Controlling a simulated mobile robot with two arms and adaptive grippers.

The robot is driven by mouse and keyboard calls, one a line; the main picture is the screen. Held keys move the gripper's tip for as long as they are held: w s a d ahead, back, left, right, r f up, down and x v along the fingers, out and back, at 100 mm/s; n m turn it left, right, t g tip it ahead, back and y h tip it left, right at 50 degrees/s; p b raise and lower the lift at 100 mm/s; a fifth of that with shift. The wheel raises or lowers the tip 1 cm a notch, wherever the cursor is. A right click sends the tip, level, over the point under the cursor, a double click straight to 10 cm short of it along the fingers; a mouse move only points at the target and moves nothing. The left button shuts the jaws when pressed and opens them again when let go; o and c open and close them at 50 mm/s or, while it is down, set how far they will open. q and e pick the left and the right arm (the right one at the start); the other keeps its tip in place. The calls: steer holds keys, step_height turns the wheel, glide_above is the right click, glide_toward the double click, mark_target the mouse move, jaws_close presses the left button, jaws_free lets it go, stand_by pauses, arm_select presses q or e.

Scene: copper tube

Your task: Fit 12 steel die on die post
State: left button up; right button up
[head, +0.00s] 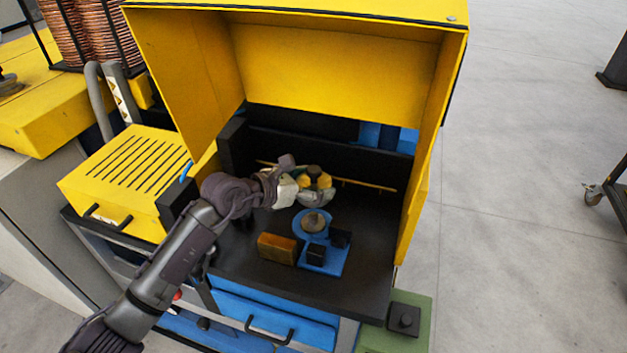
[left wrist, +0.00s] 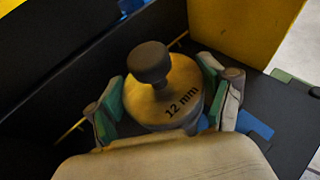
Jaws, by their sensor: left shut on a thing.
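The 12 die is a round, brass-coloured piece with a dark knob on top, marked "12 mm" in the left wrist view (left wrist: 182,82). My left gripper (head: 312,190) is shut on it, with green-padded fingers on both sides of it. In the head view the die (head: 323,181) is partly covered by the gripper, inside the yellow hood above the black bench top. My right gripper is not in view.
Yellow hood walls (head: 424,150) bound the bay. The bench top right of the tray is clear.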

arm_select(q)
steer(key=shift+f, duration=0.3)
steer(key=shift+f+b, duration=0.35)
steer(key=shift+b, duration=0.15)
step_height(320, 180, down, 2)
steer(key=shift+f+b, duration=0.1)
steer(key=shift+b, duration=0.7)
steer(key=shift+f+b, duration=0.4)
steer(key=shift+f, duration=0.3)
stand_by(0.3)
